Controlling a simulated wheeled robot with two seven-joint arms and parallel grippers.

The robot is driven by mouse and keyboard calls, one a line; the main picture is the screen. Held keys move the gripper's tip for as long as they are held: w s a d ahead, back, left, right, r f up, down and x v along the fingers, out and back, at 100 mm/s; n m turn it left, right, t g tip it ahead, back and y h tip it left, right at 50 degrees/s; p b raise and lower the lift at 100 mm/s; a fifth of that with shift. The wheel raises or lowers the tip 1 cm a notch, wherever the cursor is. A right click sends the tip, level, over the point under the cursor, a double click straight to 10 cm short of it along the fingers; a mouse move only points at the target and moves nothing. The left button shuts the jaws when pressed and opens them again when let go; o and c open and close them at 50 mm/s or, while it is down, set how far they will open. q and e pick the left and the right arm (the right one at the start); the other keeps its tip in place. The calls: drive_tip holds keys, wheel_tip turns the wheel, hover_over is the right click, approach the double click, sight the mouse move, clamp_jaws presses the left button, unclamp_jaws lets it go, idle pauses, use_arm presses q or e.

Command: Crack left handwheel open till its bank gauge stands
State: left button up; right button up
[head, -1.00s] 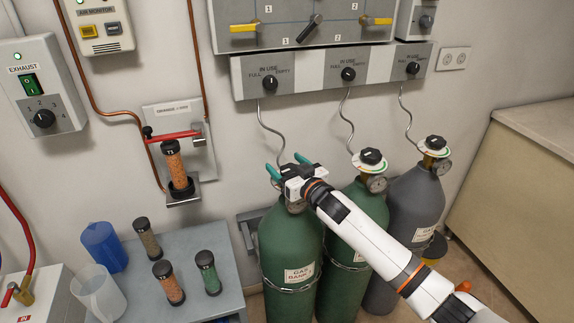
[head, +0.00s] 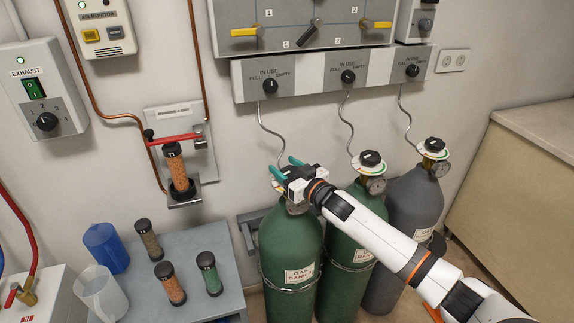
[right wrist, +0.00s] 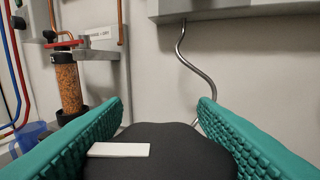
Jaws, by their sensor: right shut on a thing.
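The left green cylinder (head: 290,245), labelled as a gas bank, stands against the wall. My right gripper (head: 286,167) is at its top, with teal fingers closed on the black left handwheel (right wrist: 165,138). In the right wrist view the handwheel sits between both fingers and shows a white mark on its top. In the head view the gripper hides most of this handwheel. The left bank's gauge (head: 297,208) is mostly hidden below the gripper, so its needle cannot be read. My left gripper is not in view.
A second green cylinder (head: 344,240) and a grey cylinder (head: 416,205) stand to the right, each with a black handwheel and gauge. A selector panel (head: 330,75) hangs above, with thin pipes below it. A bench (head: 205,255) with vials stands at left.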

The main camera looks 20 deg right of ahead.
drive_tip(key=n+g+y+p, duration=0.1)
drive_tip(key=n+y, duration=0.1)
drive_tip(key=shift+r+y, duration=0.15)
drive_tip(key=shift+y, duration=0.15)
drive_tip(key=shift+a+n+g+y, duration=0.1)
drive_tip(key=shift+n+g+y, duration=0.4)
drive_tip(key=shift+g+y, duration=0.2)
drive_tip(key=shift+s+a+n+g+y+b, duration=0.1)
drive_tip(key=shift+n+g+y+b, duration=0.05)
drive_tip(key=shift+n+g+y, duration=0.35)
drive_tip(key=shift+s+a+n+g+y+b, duration=0.1)
drive_tip(key=shift+n+g+y+b, duration=0.05)
drive_tip(key=shift+n+g+y, duration=0.35)
drive_tip(key=shift+y, duration=0.3)
drive_tip(key=o, duration=1)
drive_tip(key=b+v, duration=0.1)
drive_tip(key=v, duration=1.1)
drive_tip(key=shift+d+b, duration=0.1)
drive_tip(key=shift+b, duration=0.3)
